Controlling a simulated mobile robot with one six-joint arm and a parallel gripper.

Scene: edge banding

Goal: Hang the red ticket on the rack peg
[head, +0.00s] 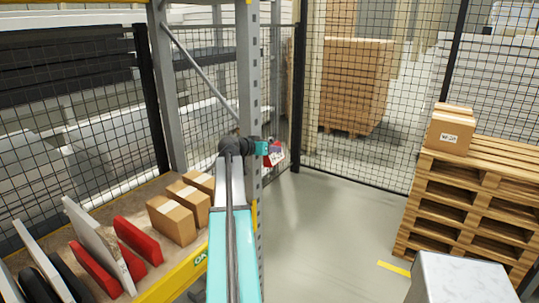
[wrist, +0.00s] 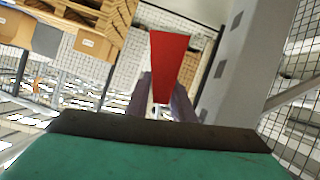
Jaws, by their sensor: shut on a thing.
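The red ticket (head: 275,157) is at the end of my outstretched arm in the head view, with a pale printed face partly showing. My gripper (head: 264,149) is shut on it, just right of the grey rack upright. In the wrist view the ticket (wrist: 168,62) is a plain red panel, narrowing towards my gripper (wrist: 163,105), whose fingers lie on either side of its near end. The rack upright (wrist: 240,60) stands to the right there, apart from the ticket in that picture. I cannot make out the rack peg in either view.
The rack's lower shelf (head: 185,262) carries brown cartons (head: 172,220) and red and white panels, left of my arm. Mesh fencing (head: 395,120) stands behind. A pallet stack (head: 465,200) with a carton (head: 450,130) is at the right.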

